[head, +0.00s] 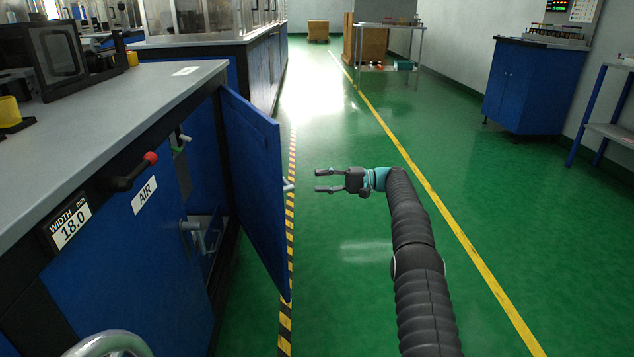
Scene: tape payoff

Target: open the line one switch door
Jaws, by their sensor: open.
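A blue cabinet door (257,185) stands swung well out from the front of the blue bench on the left. Inside the opening behind it, a grey switch lever (191,228) shows low down, and another handle (180,143) shows higher up. A small light handle (288,185) sticks out from the right face of the door. My gripper (318,181) is open and empty, its fingers pointing left towards this handle, with a gap between them.
The bench (150,95) carries a red-tipped lever (133,172), an AIR label and a WIDTH display (69,229) reading 18.0. A round handwheel (108,345) stands at bottom left. The green floor (350,120) right of the door is clear. A blue cabinet (530,85) stands at the far right.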

